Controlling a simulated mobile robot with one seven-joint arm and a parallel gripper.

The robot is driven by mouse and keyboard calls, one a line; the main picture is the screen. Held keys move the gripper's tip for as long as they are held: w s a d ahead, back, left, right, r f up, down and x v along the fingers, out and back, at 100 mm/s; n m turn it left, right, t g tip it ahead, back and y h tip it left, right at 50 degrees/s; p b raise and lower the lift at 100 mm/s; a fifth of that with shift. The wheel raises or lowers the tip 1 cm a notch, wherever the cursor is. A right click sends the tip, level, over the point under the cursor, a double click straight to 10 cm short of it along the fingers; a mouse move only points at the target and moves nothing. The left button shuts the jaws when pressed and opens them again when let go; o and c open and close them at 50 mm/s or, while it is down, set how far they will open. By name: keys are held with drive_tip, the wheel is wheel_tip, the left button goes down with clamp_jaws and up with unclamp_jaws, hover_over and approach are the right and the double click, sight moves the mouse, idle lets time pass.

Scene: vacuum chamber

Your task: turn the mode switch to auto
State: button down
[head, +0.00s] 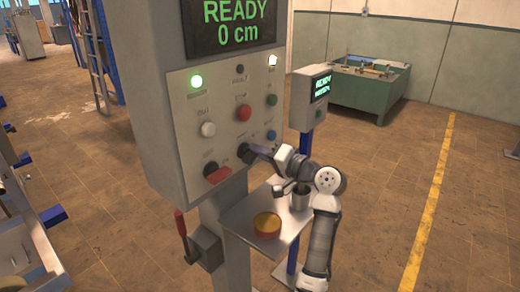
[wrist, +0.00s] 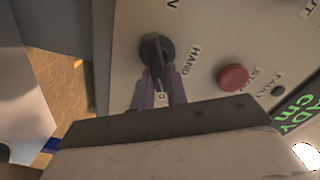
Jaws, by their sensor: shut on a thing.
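The mode switch (wrist: 152,50) is a black rotary knob with a long handle on the grey control panel. A label reading HAND (wrist: 188,63) is beside it in the wrist view. Another label (wrist: 161,98) shows only one character between my fingers; the rest is hidden. My gripper (wrist: 160,88) is shut on the switch's handle, one finger on each side. In the head view my gripper (head: 254,151) reaches the panel's lower right from the right, and the switch (head: 242,149) is mostly covered by it.
A red button (wrist: 233,77) sits near the switch. A red-handled black switch (head: 216,174) is to its left in the head view. Below is a metal shelf (head: 243,222) with a yellow-topped round container (head: 267,225) and a metal cup (head: 300,197). A small display box (head: 310,98) stands behind.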

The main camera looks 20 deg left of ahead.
idle(0.5)
drive_tip(key=c, duration=1.4)
unclamp_jaws()
drive_tip(key=b+v, duration=0.4)
drive_tip(key=v, duration=1)
